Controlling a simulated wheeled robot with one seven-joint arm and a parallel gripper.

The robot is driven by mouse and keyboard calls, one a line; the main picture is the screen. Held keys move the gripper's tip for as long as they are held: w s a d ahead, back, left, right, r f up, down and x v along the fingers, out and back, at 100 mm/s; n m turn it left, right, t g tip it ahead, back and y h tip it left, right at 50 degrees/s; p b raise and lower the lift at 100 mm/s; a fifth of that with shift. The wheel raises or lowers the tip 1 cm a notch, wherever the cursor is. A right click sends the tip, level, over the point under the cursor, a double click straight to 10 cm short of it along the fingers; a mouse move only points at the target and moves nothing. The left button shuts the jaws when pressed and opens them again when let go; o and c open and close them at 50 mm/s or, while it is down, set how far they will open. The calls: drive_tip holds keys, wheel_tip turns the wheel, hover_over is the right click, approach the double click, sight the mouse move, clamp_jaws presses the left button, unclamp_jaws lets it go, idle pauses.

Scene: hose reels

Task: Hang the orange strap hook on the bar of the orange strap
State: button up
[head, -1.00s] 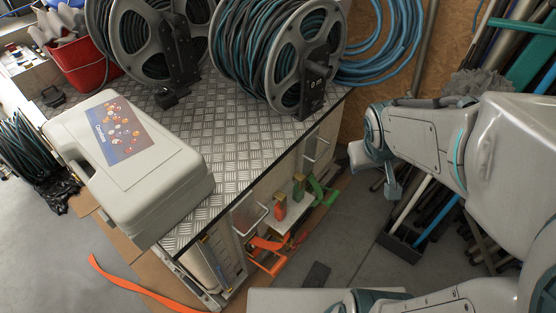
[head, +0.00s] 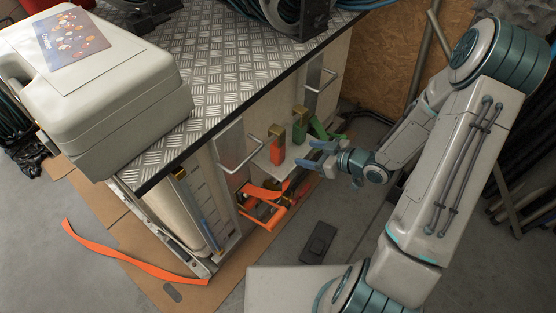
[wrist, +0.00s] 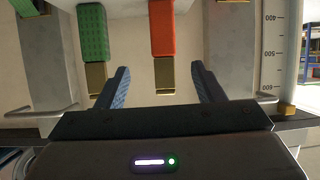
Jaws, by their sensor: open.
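An upright orange piece with a brass-coloured top (head: 277,148), apparently the orange strap hook, stands on a small pale shelf at the bench front. Its hook shape cannot be made out. In the wrist view the orange piece (wrist: 162,28) points its brass end between my fingers, with gaps on both sides. My gripper (head: 311,155) is open and empty, just right of the piece. The orange strap (head: 266,204) hangs bundled below and left of the shelf. A U-shaped metal bar (head: 245,168) sticks out above that strap.
A similar green piece (head: 299,128) stands close beside the orange one, with a green strap (head: 323,127) behind it. A second metal bar (head: 328,80) is farther right. An orange strap tail (head: 120,257) lies on cardboard. A grey case (head: 110,115) stands on the bench.

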sight(282, 151)
drive_tip(key=shift+y, duration=0.3)
drive_tip(key=b+x, duration=0.1)
drive_tip(key=x, duration=0.4)
drive_tip(key=b+x, duration=0.1)
drive_tip(key=x, duration=0.1)
drive_tip(key=shift+s+a+f+b, duration=0.15)
drive_tip(key=shift+a+f+b, duration=0.2)
drive_tip(key=shift+a+f, duration=0.05)
drive_tip(key=shift+b+x, duration=1.45)
drive_tip(key=shift+x, duration=1.75)
drive_tip(key=shift+w+r, duration=0.2)
drive_tip(key=shift+w, duration=0.05)
drive_tip(key=c, duration=1.2)
